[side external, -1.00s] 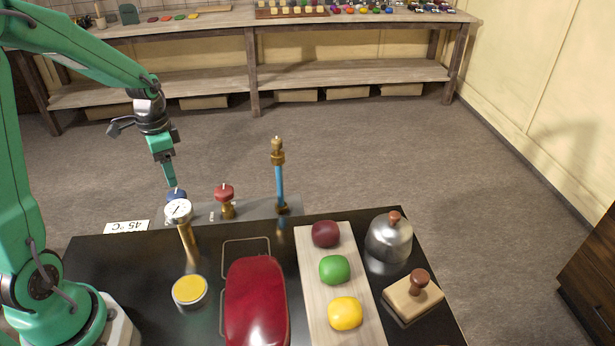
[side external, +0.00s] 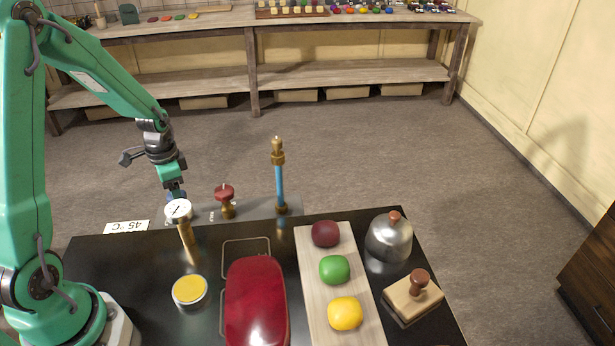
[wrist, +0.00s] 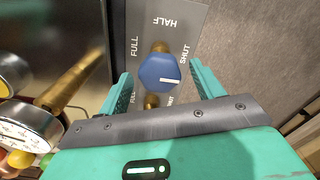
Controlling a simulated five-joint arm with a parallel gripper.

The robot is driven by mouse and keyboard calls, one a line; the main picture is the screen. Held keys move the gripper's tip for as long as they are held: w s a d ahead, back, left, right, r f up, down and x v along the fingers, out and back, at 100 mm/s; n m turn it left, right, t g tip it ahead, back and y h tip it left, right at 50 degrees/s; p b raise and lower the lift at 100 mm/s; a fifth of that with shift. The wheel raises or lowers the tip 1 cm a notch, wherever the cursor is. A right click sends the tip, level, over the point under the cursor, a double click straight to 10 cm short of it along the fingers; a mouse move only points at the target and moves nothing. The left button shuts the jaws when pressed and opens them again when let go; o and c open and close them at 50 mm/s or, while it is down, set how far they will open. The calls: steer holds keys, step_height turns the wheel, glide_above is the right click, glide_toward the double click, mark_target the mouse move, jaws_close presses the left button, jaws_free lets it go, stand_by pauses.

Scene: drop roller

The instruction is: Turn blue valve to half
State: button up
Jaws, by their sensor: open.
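The blue valve (wrist: 158,72) shows in the wrist view as a faceted knob with a white mark. The mark points to the right of the picture, on the side of the SHUT label (wrist: 184,54). The HALF label (wrist: 174,22) is above it and the FULL label (wrist: 134,47) is to its left. My gripper (wrist: 160,68) is open, with one finger on each side of the knob; contact cannot be told. In the side view my gripper (side external: 175,189) is down over the valve, which is mostly hidden behind it and a gauge.
A pressure gauge (side external: 179,211) stands close in front of the valve. A red valve (side external: 225,193) and a blue pipe with brass fittings (side external: 279,185) stand to the right.

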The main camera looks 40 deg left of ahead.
steer(key=c, duration=1)
steer(key=shift+n, duration=0.6)
steer(key=n, duration=0.3)
steer(key=shift+n, duration=0.3)
steer(key=n, duration=0.4)
steer(key=shift+n, duration=0.3)
steer(key=n, duration=0.8)
steer(key=shift+n, duration=0.4)
